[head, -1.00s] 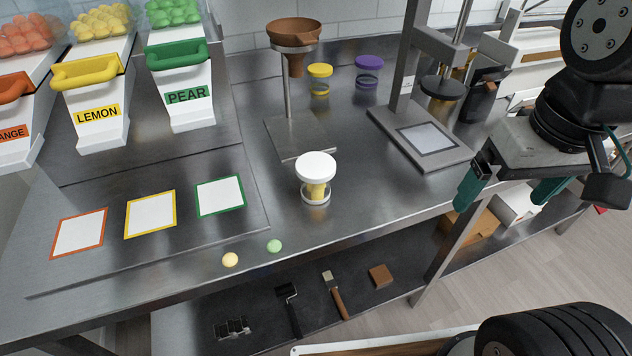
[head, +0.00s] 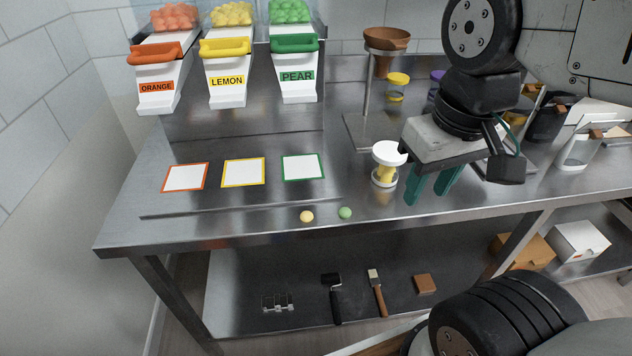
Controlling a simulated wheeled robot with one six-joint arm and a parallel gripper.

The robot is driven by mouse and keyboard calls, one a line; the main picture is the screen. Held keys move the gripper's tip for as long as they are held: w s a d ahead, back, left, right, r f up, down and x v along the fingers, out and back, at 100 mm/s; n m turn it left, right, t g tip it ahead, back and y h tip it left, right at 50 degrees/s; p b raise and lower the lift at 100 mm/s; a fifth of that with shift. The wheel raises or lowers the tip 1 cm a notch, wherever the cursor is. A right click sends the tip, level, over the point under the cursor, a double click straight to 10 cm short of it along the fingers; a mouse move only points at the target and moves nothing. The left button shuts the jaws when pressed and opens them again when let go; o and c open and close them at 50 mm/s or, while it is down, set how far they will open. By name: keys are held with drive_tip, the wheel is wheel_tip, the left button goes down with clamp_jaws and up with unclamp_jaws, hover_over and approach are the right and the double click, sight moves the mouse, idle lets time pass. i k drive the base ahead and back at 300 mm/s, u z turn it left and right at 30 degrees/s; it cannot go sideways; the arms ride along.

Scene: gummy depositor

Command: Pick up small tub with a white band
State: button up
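The small tub with a white band (head: 385,164) stands upright on the steel table, with a white top, clear walls and yellow inside. My gripper (head: 430,187) is just right of the tub in the head view, its two teal fingers apart and pointing down. Nothing shows between the fingers. The tub appears outside the fingers; whether the near finger touches it I cannot tell.
A yellow-lidded tub (head: 396,87) and a partly hidden purple-lidded tub (head: 437,77) stand behind. A brown funnel on a stand (head: 386,40) is behind the tub. A yellow gummy (head: 306,216) and a green gummy (head: 345,213) lie near the front edge.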

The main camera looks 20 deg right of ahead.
sight(385, 176)
drive_tip(key=u, duration=0.75)
drive_tip(key=k, duration=1.15)
drive_tip(key=z, duration=1.55)
drive_tip(key=i, duration=0.55)
drive_tip(key=z, duration=0.05)
